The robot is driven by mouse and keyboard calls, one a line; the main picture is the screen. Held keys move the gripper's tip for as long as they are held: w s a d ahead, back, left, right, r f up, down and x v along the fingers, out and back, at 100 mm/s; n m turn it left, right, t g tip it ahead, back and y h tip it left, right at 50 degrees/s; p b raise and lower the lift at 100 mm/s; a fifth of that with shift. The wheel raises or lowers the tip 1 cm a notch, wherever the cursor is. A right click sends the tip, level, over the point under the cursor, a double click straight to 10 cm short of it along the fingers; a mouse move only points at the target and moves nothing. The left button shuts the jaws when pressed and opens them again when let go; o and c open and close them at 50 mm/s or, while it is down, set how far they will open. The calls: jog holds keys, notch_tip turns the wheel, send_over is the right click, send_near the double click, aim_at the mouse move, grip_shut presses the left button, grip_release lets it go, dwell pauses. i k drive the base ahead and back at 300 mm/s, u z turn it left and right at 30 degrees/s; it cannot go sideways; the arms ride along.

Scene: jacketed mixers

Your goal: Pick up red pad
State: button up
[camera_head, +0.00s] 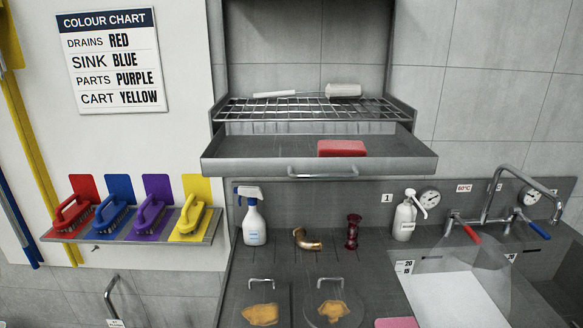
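A red pad (342,148) lies flat in the pulled-out steel drawer (228,151) below a wire rack, near the middle of the drawer. The drawer's front edge hides part of the pad's lower side. A pinkish-red flat piece (397,323) shows at the bottom edge of the picture, partly cut off; I cannot tell what it is. My gripper is not in view.
The wire rack (300,109) above the drawer holds two pale objects. Below stand a spray bottle (254,222), a brass elbow (306,240), a dark red fitting (352,232) and a pump bottle (405,220). Coloured brushes (150,213) sit on a left shelf. A sink tap (490,195) rises at right.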

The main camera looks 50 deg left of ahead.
aim_at(326, 148)
jog(key=k, duration=0.5)
jog(key=u, duration=1.9)
jog(key=i, duration=0.3)
jog(key=z, duration=0.1)
